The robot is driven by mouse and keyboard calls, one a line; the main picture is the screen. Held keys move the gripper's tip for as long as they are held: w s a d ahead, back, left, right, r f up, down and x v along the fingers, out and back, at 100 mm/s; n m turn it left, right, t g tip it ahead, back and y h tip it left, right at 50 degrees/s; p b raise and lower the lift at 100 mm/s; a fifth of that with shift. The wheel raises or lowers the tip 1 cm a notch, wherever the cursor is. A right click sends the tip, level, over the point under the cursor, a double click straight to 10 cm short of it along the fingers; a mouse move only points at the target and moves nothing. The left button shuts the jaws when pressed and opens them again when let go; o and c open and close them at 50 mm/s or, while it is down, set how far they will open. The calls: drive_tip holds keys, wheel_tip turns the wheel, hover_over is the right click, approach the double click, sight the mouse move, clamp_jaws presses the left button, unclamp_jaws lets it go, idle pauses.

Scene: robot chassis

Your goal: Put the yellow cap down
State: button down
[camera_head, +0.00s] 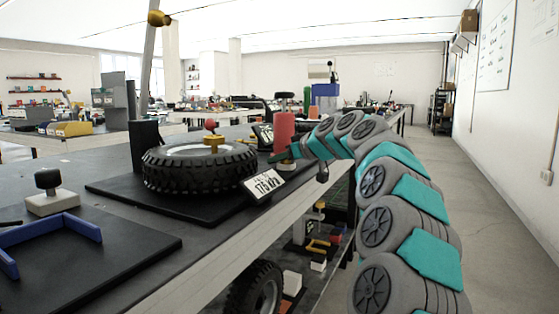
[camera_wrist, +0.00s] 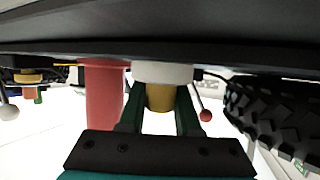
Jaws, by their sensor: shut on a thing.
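The yellow cap (camera_wrist: 160,98) is between the two dark green fingers of my gripper (camera_wrist: 159,110) in the wrist view. My gripper is shut on it. A white round piece (camera_wrist: 162,72) adjoins the cap, between it and the dark surface at the top of this view. I cannot tell whether the cap rests on it. In the head view my gripper (camera_head: 281,156) is low over the workbench edge, near a red cylinder (camera_head: 284,130); the cap is hidden there.
The red cylinder (camera_wrist: 103,95) stands close beside the fingers in the wrist view. A large tyre (camera_head: 200,166) lies on the workbench, with a display reading 175 (camera_head: 265,186) in front. Blue brackets (camera_head: 60,229) lie nearer. The aisle on the right is clear.

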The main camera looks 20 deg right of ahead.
drive_tip(key=shift+f, duration=0.4)
drive_tip(key=c, duration=0.6)
unclamp_jaws()
drive_tip(key=shift+f, duration=0.2)
drive_tip(key=shift+r, duration=0.3)
drive_tip(key=v, duration=0.3)
drive_tip(key=p+v, duration=0.1)
drive_tip(key=v, duration=0.3)
drive_tip(key=r+v, duration=0.1)
drive_tip(key=v, duration=0.3)
drive_tip(key=shift+w+r+p, duration=0.15)
drive_tip(key=shift+w+p, duration=0.1)
drive_tip(key=shift+p, duration=0.05)
drive_tip(key=shift+s+d+r, duration=0.15)
drive_tip(key=shift+s+r, duration=0.1)
drive_tip(key=shift+s, duration=0.4)
